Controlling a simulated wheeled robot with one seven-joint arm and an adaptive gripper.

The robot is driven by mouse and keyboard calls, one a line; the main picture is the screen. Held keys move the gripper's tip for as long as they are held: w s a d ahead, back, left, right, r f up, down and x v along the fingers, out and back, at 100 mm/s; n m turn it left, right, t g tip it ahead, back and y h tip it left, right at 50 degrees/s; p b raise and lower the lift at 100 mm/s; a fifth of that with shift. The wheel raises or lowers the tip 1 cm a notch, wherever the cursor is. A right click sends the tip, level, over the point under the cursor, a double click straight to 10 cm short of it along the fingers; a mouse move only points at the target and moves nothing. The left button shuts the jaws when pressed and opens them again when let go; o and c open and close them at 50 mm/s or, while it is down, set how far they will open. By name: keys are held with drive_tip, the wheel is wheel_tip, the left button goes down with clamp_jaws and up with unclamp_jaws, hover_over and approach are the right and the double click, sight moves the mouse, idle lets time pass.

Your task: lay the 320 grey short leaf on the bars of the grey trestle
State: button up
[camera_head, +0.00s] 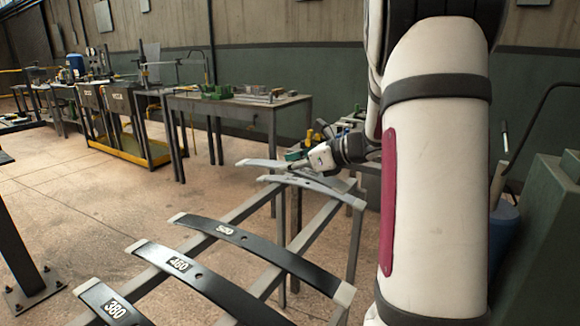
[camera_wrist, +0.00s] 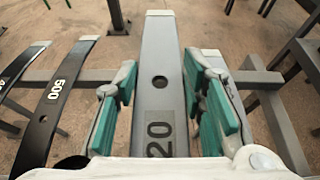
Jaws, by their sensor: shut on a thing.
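My gripper (camera_head: 298,165) is shut on the 320 grey short leaf; in the wrist view the teal pads of my gripper (camera_wrist: 162,95) stand either side of it. The leaf (camera_wrist: 160,50) is flat grey with a hole and a label of which "20" shows. In the head view, the held leaf (camera_head: 262,163) sticks out left of my gripper, at the far end of the grey trestle (camera_head: 240,212). A trestle bar (camera_wrist: 255,78) passes behind the leaf in the wrist view. I cannot tell whether they touch. My fingers partly hide the leaf.
Black leaves lie across the bars: the 500 leaf (camera_head: 255,246), the 460 leaf (camera_head: 215,284) and the 380 leaf (camera_head: 110,303). Another pale-tipped leaf (camera_head: 320,188) lies close to the held one. A workbench (camera_head: 265,105) stands behind. Bare floor (camera_head: 100,215) is at left.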

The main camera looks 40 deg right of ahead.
sight(339, 187)
wheel_tip(339, 187, down, 9)
drive_tip(key=b, duration=0.9)
drive_tip(key=shift+f+b, duration=0.15)
drive_tip(key=shift+b, duration=0.25)
drive_tip(key=o, duration=1.3)
drive_tip(key=shift+o, duration=0.7)
drive_tip(key=shift+f, duration=0.15)
drive_tip(key=v, duration=1.2)
drive_tip(key=shift+s, duration=0.1)
